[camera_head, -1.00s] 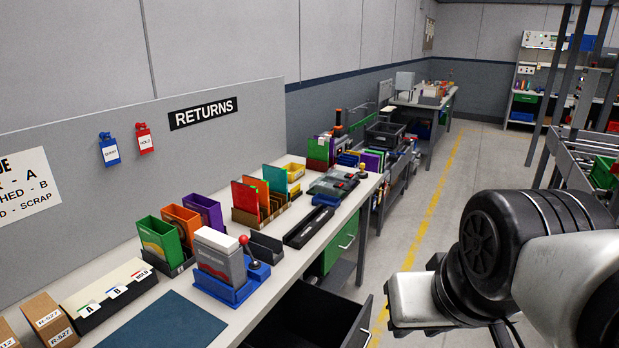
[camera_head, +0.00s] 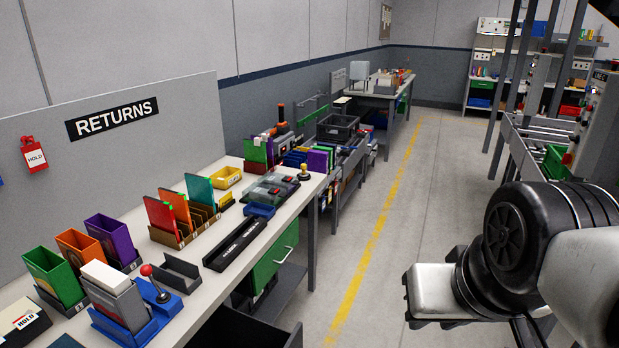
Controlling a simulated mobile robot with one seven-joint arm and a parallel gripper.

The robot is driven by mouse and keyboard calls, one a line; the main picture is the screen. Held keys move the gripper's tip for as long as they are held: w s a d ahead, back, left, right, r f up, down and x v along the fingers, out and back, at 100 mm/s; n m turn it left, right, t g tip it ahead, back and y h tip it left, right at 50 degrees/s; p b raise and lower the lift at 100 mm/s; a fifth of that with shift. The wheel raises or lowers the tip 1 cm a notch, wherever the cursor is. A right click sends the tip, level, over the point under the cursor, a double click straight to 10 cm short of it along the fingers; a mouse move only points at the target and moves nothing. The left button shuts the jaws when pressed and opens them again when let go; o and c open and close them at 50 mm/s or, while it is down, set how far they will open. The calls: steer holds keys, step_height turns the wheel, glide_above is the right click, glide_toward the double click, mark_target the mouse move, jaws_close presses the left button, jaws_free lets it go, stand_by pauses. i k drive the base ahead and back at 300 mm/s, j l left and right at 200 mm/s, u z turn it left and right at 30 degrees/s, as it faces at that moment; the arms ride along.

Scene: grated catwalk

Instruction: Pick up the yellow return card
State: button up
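I cannot make out a yellow return card in the current view. Red, orange and teal cards (camera_head: 200,190) stand upright in a brown slotted rack (camera_head: 185,238) on the returns bench. A small yellow bin (camera_head: 226,177) sits behind the rack, near the wall panel. Green, orange and purple holders (camera_head: 112,238) stand in a row at the left, and what they hold cannot be told. Part of my arm fills the lower right, over the floor and away from the bench. My gripper is not in view.
The bench (camera_head: 205,297) also bears a blue base with a red-knobbed lever (camera_head: 153,285), an empty dark holder (camera_head: 178,270) and a long black tray (camera_head: 235,245). An open dark drawer (camera_head: 245,330) juts out below. The aisle with its yellow line (camera_head: 365,255) is clear.

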mark_target(224, 200)
steer(key=i+l+z, duration=0.1)
steer(key=i+l, duration=0.15)
steer(key=i, duration=0.15)
steer(key=i+l+z, duration=0.15)
steer(key=i, duration=0.3)
steer(key=i+l+z, duration=0.1)
steer(key=i, duration=0.3)
steer(key=i+u, duration=0.35)
steer(key=i+l+u, duration=0.15)
steer(key=i+u, duration=0.2)
steer(key=i+l+u, duration=0.35)
steer(key=i, duration=0.15)
steer(key=i+u, duration=0.55)
steer(key=u, duration=0.25)
steer(key=i+l+u, duration=0.15)
steer(key=i+u, duration=0.25)
steer(key=i+l+u, duration=0.15)
steer(key=u, duration=0.25)
